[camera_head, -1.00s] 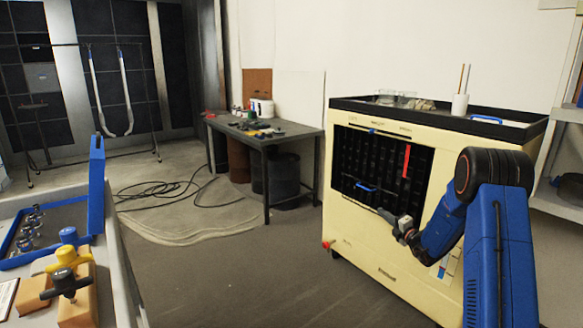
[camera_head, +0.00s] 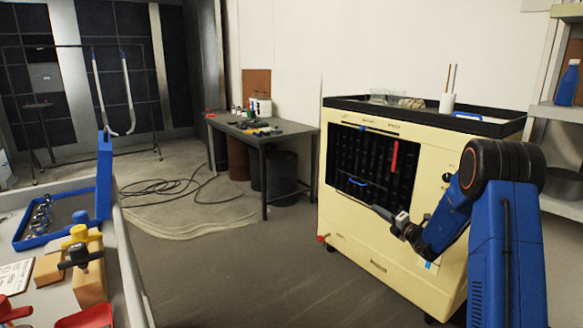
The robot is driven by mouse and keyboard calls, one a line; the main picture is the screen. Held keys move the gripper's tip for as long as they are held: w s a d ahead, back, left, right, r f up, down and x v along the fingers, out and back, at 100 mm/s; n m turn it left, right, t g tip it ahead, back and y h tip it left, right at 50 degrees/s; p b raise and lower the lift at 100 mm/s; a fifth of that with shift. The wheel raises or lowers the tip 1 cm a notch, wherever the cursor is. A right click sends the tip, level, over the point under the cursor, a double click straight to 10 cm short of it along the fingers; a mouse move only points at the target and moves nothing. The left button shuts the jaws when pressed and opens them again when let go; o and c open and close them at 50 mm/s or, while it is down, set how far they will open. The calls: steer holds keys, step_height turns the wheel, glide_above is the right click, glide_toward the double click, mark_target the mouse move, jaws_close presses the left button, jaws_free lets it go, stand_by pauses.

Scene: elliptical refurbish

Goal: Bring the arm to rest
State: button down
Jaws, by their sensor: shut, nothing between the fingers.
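My arm (camera_head: 505,230) stands at the right of the head view, blue with dark joints. It is bent at the elbow and its forearm slopes down to the left. My gripper (camera_head: 397,219) is at the end of the forearm, in front of the cream cabinet (camera_head: 345,235). It is small and dark in the picture, shut, with nothing held. I cannot tell how far it is from the cabinet face. The arm hides part of the cabinet's right side.
The cabinet has a dark slotted opening with a red strip (camera_head: 395,157) and a black top tray (camera_head: 500,127). A grey workbench (camera_head: 290,137) stands behind left. A bench with a blue tray (camera_head: 28,247) is at the near left. Cables (camera_head: 165,190) lie on the floor; the middle floor is clear.

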steer(key=s+a+r+n+g+y, duration=0.4)
steer(key=s+a+r+n+g, duration=0.2)
steer(key=s+a+r+n, duration=0.45)
steer(key=s+a+r+n+g, duration=0.1)
steer(key=s+a+n+g, duration=0.2)
steer(key=s, duration=0.4)
steer(key=s+a+r+n+h, duration=0.1)
steer(key=s+a+n, duration=0.2)
steer(key=s+n, duration=0.3)
steer(key=s+a+n+g, duration=0.2)
steer(key=s+a+n, duration=0.15)
steer(key=s, duration=0.45)
steer(key=s+d+f+n+g+h, duration=0.15)
steer(key=s+n+h, duration=0.35)
steer(key=s+n, duration=0.9)
steer(key=s+d+f+n+h, duration=0.1)
steer(key=s+d+n+h, duration=0.2)
steer(key=s, duration=0.6)
steer(key=s+d+f+n+t+h, duration=0.1)
steer(key=s+d+n+h, duration=0.2)
steer(key=s+d, duration=0.5)
steer(key=shift+s+d+h, duration=0.25)
steer(key=shift+s+h, duration=0.2)
steer(key=shift+h, duration=0.05)
